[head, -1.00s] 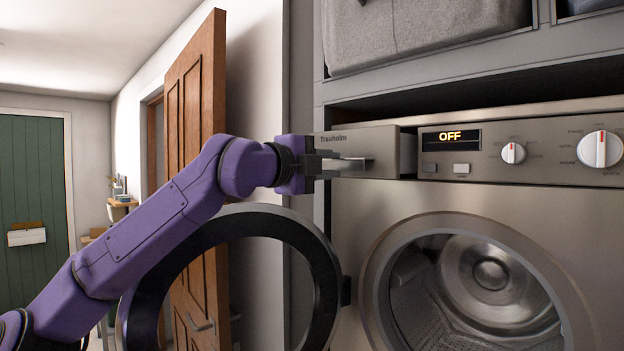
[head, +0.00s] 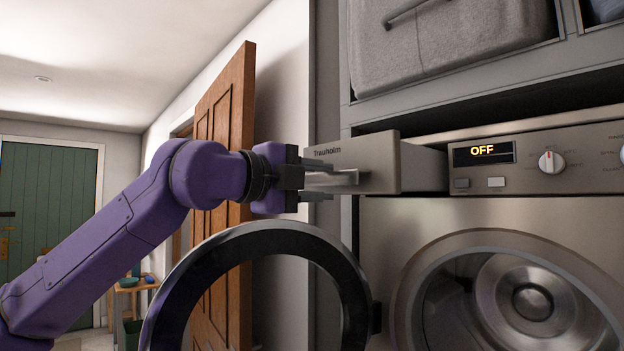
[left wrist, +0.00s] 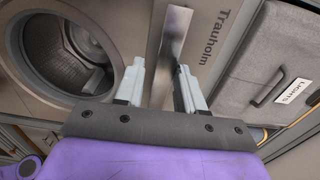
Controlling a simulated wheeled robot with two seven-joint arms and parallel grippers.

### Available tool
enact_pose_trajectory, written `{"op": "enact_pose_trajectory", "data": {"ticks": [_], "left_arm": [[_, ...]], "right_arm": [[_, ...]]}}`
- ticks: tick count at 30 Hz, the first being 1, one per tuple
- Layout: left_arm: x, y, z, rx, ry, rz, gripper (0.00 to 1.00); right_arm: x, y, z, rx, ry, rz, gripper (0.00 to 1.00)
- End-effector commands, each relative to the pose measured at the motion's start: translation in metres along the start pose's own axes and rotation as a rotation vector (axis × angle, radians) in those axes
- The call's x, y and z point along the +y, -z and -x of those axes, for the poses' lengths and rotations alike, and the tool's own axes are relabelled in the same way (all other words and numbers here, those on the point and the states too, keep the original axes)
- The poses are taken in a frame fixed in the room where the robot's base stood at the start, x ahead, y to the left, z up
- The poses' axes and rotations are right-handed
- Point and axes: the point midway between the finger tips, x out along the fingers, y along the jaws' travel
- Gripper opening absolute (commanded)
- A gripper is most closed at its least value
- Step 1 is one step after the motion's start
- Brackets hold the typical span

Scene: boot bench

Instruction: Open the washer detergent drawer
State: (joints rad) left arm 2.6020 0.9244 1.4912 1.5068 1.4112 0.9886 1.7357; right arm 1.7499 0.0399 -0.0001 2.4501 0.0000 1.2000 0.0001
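The detergent drawer (head: 375,160), with a metallic front marked "Trauholm", stands well out from the washer (head: 385,225) at its upper left. Its pale side wall (head: 423,170) is exposed. A flat bar handle (head: 346,178) sticks out from the drawer front; it also shows in the left wrist view (left wrist: 172,35). My left gripper (head: 328,182) is at this handle. Its two fingers (left wrist: 160,75) are apart on either side of the bar, with gaps visible, so it looks open around the handle. My right gripper is in neither view.
The round washer door (head: 365,290) stands open below the drawer, under my left arm. The drum opening (head: 425,300) is to the right. The control panel (head: 520,180) reads OFF. A grey fabric bin (head: 450,45) sits on a shelf above. A wooden door (head: 240,130) stands behind my arm.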

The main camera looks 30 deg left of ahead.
Motion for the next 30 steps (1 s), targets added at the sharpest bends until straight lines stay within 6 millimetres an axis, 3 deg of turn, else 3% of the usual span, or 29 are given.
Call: {"op": "enact_pose_trajectory", "data": {"ticks": [10, 21, 25, 30], "left_arm": [[-0.001, -0.002, 0.005, -0.004, 0.009, -0.001, 0.47], [0.004, -0.001, 0.083, -0.002, 0.007, -0.002, 0.47], [0.002, 0.000, 0.099, -0.002, 0.005, -0.002, 0.47], [0.001, 0.000, 0.104, -0.001, 0.001, -0.001, 0.47]], "right_arm": [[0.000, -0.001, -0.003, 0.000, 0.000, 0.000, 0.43], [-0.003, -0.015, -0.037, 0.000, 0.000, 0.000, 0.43], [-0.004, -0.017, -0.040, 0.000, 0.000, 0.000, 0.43], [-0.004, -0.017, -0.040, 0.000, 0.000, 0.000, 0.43]]}}
